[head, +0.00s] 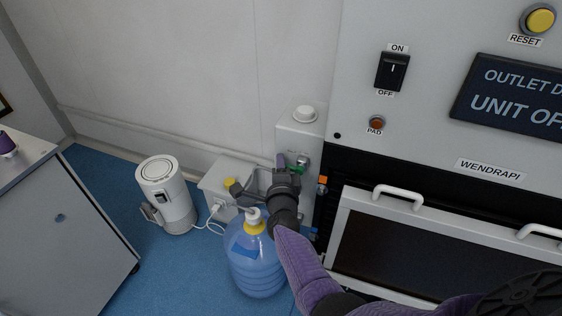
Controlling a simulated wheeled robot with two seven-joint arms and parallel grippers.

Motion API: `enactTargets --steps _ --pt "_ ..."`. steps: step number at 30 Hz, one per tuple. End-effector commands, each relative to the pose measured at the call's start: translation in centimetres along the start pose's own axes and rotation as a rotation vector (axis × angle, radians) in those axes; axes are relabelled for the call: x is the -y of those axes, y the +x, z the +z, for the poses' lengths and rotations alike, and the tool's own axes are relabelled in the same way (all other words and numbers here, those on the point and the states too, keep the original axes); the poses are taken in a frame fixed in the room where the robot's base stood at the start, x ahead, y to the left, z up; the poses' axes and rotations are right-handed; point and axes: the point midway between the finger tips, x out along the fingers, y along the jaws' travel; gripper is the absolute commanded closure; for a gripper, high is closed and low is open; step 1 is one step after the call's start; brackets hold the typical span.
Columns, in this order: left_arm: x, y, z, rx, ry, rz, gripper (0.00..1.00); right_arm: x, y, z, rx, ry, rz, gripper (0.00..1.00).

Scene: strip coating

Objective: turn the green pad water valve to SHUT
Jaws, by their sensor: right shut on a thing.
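The gripper's dark body and wrist hide most of the valve and any SHUT marking, so I cannot tell how far the handle is turned. My left gripper is not in view.
A blue water bottle (257,262) stands just below my right gripper. A white cylindrical appliance (166,196) stands on the blue floor to the left. The machine's white-handled door (345,240) is close on the right. A grey cabinet (62,225) stands far left.

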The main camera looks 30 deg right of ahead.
Motion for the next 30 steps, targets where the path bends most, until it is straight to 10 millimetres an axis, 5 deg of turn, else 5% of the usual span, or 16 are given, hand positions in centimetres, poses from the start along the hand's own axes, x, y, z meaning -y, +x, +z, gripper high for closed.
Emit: enactTargets --steps 13,14,19,30 --pt "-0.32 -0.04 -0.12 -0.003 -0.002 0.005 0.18 -0.18 -0.06 0.09 0.003 -0.01 0.007 1.0" --pt "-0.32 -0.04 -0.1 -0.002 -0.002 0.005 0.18 -0.19 -0.06 0.09 0.003 -0.01 0.007 0.79" --pt "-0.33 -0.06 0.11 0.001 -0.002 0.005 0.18 -0.15 -0.04 0.06 0.002 -0.009 0.006 0.46" --pt "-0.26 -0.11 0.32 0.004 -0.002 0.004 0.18 -0.09 -0.09 0.12 0.001 -0.008 0.005 0.46"
